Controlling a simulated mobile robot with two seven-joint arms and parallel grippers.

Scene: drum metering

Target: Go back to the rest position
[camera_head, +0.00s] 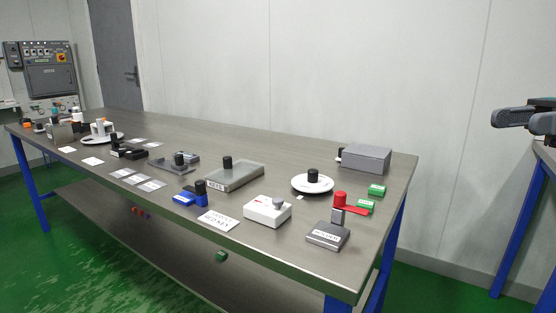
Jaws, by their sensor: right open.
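My right gripper (526,118) shows at the right edge of the head view. It is dark grey, held in the air to the right of the long table (300,158), with its fingers pointing left. It is open, and no object shows between its fingers. It is apart from the table and everything on it. Part of its wrist is cut off by the picture edge. My left gripper is not in view.
The table holds a grey box (366,158), a white plate (300,186) with a black knob, a white device (267,211), a red-topped piece (339,199) and several cards. A second table with a blue leg (518,237) stands at right. The floor between is clear.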

